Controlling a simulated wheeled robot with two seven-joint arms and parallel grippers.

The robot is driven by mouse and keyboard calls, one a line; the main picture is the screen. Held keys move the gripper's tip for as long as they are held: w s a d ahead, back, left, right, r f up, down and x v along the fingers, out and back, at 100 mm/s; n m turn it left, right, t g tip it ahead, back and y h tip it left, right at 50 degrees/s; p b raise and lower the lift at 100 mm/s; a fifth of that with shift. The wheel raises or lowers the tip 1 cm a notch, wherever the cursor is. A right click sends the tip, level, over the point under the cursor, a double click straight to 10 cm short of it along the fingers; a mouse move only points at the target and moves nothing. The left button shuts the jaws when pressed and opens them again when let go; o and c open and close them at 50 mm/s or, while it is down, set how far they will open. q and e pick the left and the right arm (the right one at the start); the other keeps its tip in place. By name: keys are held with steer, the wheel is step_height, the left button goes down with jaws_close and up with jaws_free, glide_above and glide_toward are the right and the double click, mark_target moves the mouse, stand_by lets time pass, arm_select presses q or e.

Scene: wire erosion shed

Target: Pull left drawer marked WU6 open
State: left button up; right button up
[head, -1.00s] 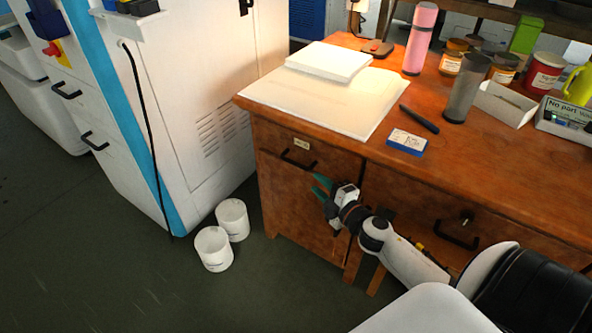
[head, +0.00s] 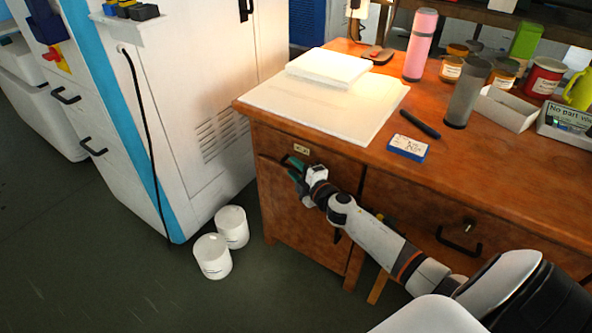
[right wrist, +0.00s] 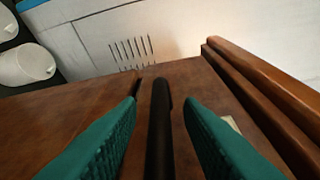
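The left drawer (head: 337,171) is in the wooden desk's front, below the left end of the desktop, and looks shut. A small pale label (head: 301,149) is on it; its print is too small to read. My right gripper (head: 293,168) is at the drawer's dark bar handle (head: 270,159) and hides part of it. In the right wrist view, the green fingers (right wrist: 160,115) stand apart on either side of the black handle (right wrist: 160,130), with gaps showing on both sides. My left gripper is not in view.
Two white tubs (head: 222,243) stand on the floor left of the desk, near a white machine cabinet (head: 205,90). The desktop carries white sheets (head: 330,105), a pink bottle (head: 420,45) and a blue-and-white box (head: 408,148).

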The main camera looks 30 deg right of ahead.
jaws_close()
